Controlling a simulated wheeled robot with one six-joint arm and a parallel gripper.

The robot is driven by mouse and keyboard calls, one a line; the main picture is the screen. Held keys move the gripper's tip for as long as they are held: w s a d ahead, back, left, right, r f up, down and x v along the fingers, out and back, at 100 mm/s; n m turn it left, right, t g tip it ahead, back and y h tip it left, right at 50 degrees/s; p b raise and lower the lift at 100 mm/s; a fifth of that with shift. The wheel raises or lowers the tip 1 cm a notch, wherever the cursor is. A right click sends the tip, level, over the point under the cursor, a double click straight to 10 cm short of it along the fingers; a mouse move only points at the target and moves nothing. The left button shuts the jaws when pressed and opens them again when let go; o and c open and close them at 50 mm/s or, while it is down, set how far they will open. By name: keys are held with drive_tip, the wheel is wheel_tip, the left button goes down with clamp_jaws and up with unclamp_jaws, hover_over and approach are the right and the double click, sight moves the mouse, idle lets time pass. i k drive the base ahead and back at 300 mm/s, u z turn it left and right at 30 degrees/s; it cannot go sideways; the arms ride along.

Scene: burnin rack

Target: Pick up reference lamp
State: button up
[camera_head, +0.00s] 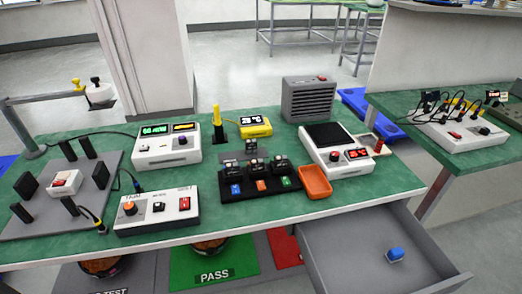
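No object is clearly marked as the reference lamp, so I cannot tell which it is. A black rack (262,187) on the green table holds small dark units above blue, orange and green labels. A small dark piece (250,146) stands just behind the rack. A yellow stick-like item (217,117) stands upright in a black holder to the left of that. A small blue object (396,255) lies alone in the open grey drawer (340,250). My gripper is not in view, so its state does not show.
White instrument boxes (166,149), a control box with knobs (157,208) and a scale-like unit (342,148) crowd the green table (65,247). An orange tray (315,182) lies near its front edge. A grey post with a horizontal bar (45,97) rises at left.

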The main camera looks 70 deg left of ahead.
sight(73, 178)
drive_tip(key=u, duration=5.1)
drive_tip(key=i, duration=1.45)
drive_tip(key=z, duration=1.8)
drive_tip(key=i, duration=0.25)
drive_tip(key=z, duration=0.05)
